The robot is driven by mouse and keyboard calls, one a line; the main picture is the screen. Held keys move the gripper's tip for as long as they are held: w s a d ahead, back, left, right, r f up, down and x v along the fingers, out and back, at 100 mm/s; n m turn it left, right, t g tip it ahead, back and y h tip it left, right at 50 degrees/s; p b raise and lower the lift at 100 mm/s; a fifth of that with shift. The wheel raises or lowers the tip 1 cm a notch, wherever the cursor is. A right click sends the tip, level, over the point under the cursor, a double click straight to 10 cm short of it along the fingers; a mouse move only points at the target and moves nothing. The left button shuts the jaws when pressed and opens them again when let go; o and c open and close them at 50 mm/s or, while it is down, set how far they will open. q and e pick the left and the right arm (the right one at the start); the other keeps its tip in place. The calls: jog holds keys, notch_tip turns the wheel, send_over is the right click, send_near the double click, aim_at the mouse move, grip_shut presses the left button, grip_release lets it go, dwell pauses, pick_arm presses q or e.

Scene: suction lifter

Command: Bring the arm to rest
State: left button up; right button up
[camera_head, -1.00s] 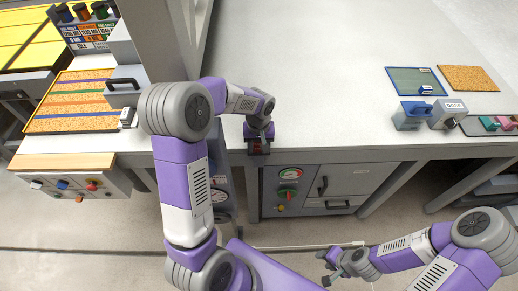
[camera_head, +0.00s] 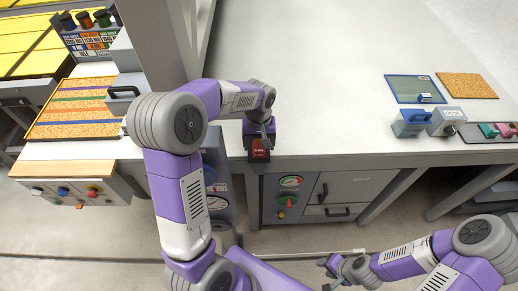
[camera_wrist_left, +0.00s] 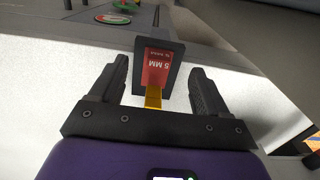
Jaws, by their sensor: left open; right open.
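My left arm reaches over the table's front edge. My left gripper (camera_head: 259,146) is low there, pointing down beside a red-faced block with a dark frame (camera_head: 261,155). In the left wrist view my left gripper (camera_wrist_left: 156,88) is open. The block (camera_wrist_left: 158,68), labelled "5 MM", shows beyond and between its two dark fingers, with clear gaps on both sides. A yellow strip (camera_wrist_left: 153,96) runs from the block towards the palm. My right gripper (camera_head: 326,272) is open and empty, low in front of the bench, with my right arm bent at the lower right.
The white table (camera_head: 330,60) is mostly bare. A grey block with a blue handle (camera_head: 411,121), a grey box (camera_head: 445,121), a framed green panel (camera_head: 414,89) and a cork board (camera_head: 466,85) stand at right. A grey post (camera_head: 165,40) rises near my left arm. Drawers (camera_head: 335,193) sit below.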

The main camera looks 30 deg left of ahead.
aim_at(259, 159)
pick_arm(q)
notch_tip(259, 159, up, 2)
jog(key=shift+r, duration=0.1)
dwell(0.4)
notch_tip(259, 159, down, 8)
jog(key=shift+b, duration=0.3)
jog(key=shift+s+d+r, duration=0.2)
jog(key=shift+s+d, duration=0.3)
jog(key=shift+s, duration=0.35)
jog(key=shift+s+d, duration=0.3)
jog(key=shift+s, duration=0.15)
